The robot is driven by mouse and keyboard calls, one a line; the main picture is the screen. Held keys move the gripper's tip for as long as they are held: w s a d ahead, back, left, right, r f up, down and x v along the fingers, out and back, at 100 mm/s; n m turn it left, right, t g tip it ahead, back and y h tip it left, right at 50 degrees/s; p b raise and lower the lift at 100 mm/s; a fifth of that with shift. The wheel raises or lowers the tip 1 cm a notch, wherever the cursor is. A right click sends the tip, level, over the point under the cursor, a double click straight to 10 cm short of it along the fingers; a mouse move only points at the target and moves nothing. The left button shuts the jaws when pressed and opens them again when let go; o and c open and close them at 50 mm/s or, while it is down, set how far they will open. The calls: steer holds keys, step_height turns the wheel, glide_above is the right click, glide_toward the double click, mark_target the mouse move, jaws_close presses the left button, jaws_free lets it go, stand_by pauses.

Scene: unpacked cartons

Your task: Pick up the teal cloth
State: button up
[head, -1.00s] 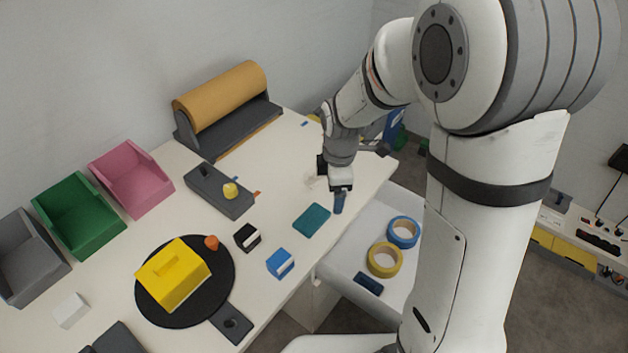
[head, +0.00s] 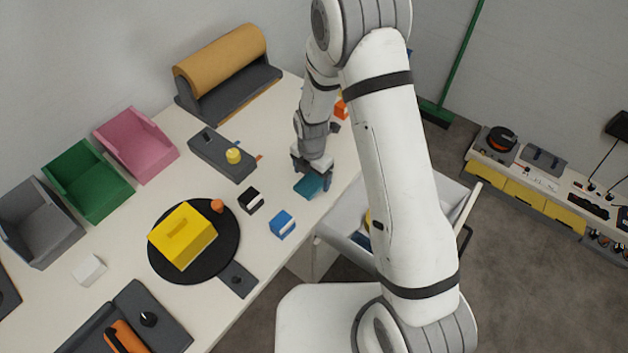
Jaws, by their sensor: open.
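The teal cloth (head: 308,186) is a small flat folded piece on the white table near its front edge, to the right of the blue block. My gripper (head: 312,172) points down right over the cloth's far part and hides some of it. The jaws are open. I cannot tell whether the fingertips touch the cloth.
A blue block (head: 283,224) and a black block (head: 251,200) lie to the left of the cloth. A yellow box (head: 183,236) sits on a round black plate (head: 230,255). An open drawer (head: 345,236) juts out below the table edge, partly hidden by my arm.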

mark_target(312, 181)
steer(key=shift+f, duration=1.1)
steer(key=shift+c, duration=0.4)
steer(key=c, duration=1)
steer(key=shift+r, duration=0.1)
step_height(312, 181, up, 10)
steer(key=b, duration=0.1)
steer(key=shift+b, duration=0.35)
